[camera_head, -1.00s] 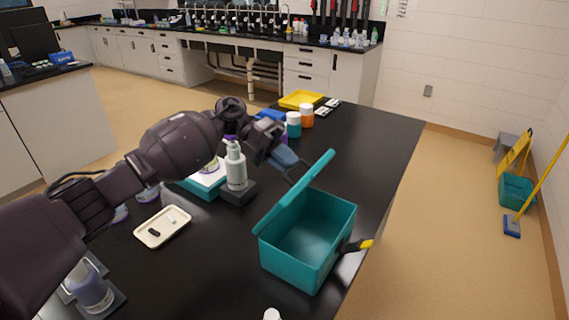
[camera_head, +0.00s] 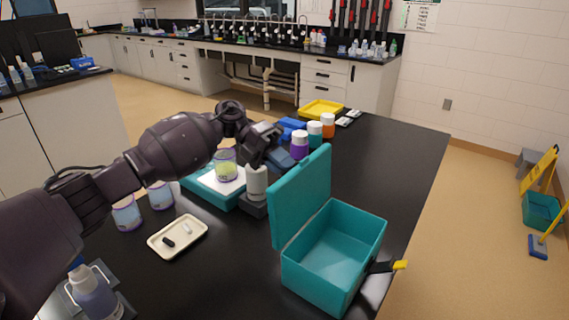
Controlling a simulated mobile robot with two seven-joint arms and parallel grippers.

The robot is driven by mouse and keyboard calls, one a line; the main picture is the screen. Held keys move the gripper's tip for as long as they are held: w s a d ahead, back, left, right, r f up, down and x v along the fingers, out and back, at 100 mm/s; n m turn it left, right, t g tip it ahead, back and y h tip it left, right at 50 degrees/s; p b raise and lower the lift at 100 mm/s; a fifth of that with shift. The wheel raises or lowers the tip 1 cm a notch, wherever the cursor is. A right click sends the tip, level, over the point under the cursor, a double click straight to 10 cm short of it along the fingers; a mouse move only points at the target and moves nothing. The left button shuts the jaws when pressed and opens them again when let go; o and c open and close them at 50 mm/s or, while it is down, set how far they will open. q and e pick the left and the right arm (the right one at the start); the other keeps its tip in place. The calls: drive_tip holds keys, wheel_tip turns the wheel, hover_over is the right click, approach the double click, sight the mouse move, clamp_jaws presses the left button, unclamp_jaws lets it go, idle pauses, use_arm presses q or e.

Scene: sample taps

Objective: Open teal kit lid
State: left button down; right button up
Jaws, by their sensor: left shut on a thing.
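The teal kit (camera_head: 325,285) stands on the black table at the centre right. Its box is open and looks empty inside. Its teal lid (camera_head: 301,197) stands up, roughly upright, along the box's left edge, with its inner face towards the box. My left gripper (camera_head: 283,160) is just left of the lid's upper part and is shut on the lid. Its fingertips are partly hidden behind the lid, so the exact contact does not show. My right gripper is not in view.
Purple (camera_head: 299,146), teal (camera_head: 314,134) and orange (camera_head: 327,125) jars stand behind the lid. The table is clear at the back right.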

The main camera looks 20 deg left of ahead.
use_arm(q)
wheel_tip(320, 180, down, 2)
drive_tip(key=shift+s+f, duration=0.1)
drive_tip(key=shift+s, duration=0.05)
drive_tip(key=c, duration=1.4)
unclamp_jaws()
drive_tip(key=shift+d, duration=0.1)
drive_tip(key=shift+o, duration=1)
drive_tip(key=shift+w+r, duration=0.2)
drive_tip(key=shift+r, duration=0.1)
drive_tip(key=b+v, duration=0.1)
drive_tip(key=v, duration=1)
drive_tip(key=shift+b, duration=0.3)
drive_tip(key=shift+d, duration=0.1)
